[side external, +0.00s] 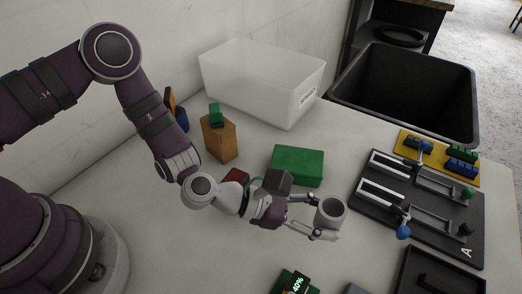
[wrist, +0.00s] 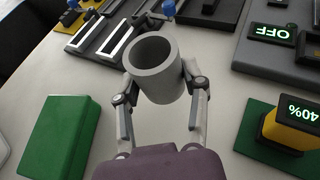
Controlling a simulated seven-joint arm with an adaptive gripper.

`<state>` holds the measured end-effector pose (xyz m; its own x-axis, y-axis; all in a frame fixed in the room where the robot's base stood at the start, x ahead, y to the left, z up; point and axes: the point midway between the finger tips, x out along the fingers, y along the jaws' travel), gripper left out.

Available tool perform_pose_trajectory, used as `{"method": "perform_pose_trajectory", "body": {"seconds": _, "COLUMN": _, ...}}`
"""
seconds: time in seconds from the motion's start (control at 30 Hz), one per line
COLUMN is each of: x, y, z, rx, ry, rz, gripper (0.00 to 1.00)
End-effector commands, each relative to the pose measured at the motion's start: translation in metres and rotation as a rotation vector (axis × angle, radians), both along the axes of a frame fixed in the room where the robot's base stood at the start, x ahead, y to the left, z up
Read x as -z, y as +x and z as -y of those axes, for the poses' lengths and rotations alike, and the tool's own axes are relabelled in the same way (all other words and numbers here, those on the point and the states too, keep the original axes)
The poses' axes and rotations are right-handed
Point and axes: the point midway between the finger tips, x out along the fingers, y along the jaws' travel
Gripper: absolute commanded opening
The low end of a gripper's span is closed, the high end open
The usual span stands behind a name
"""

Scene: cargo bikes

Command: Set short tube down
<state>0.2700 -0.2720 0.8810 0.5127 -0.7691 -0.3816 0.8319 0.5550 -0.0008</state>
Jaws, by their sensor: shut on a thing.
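The short tube (side external: 331,213) is a grey hollow cylinder, open at the end that shows. My gripper (side external: 318,218) is shut on it, with one finger on each side. In the wrist view the tube (wrist: 156,72) sits between the two fingertips of my gripper (wrist: 158,88), its open end tilted toward the camera. In the side view the tube appears over the white table, left of the black fixture board. Whether its lower end touches the table cannot be told.
A black board with clamps (side external: 419,212) lies to the right, marked A. A green box (side external: 297,166) is behind my gripper. A white bin (side external: 262,82) and a black bin (side external: 405,95) stand at the back. A 40% display block (side external: 296,284) is at the front. Bare table (side external: 190,255) lies front left.

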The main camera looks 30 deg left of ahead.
Motion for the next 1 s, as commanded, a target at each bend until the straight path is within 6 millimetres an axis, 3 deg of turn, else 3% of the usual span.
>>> {"method": "perform_pose_trajectory", "body": {"seconds": 0.1, "x": 0.025, "y": -0.001, "z": 0.0, "rx": -0.001, "ry": 0.001, "rz": -0.003, "gripper": 0.04}}
{"method": "perform_pose_trajectory", "body": {"seconds": 0.2, "x": 0.036, "y": -0.001, "z": 0.0, "rx": 0.001, "ry": 0.001, "rz": -0.001, "gripper": 0.04}}
{"method": "perform_pose_trajectory", "body": {"seconds": 0.53, "x": 0.039, "y": 0.0, "z": 0.0, "rx": 0.001, "ry": 0.0, "rz": 0.0, "gripper": 0.04}}
{"method": "perform_pose_trajectory", "body": {"seconds": 0.57, "x": 0.039, "y": 0.0, "z": 0.0, "rx": 0.001, "ry": 0.001, "rz": 0.0, "gripper": 0.48}}
{"method": "perform_pose_trajectory", "body": {"seconds": 0.6, "x": 0.039, "y": 0.0, "z": 0.0, "rx": 0.001, "ry": 0.001, "rz": 0.0, "gripper": 0.53}}
{"method": "perform_pose_trajectory", "body": {"seconds": 0.73, "x": 0.039, "y": 0.0, "z": 0.0, "rx": 0.001, "ry": 0.001, "rz": 0.0, "gripper": 0.7}}
{"method": "perform_pose_trajectory", "body": {"seconds": 1.0, "x": 0.039, "y": 0.0, "z": 0.0, "rx": 0.001, "ry": 0.001, "rz": 0.0, "gripper": 0.7}}
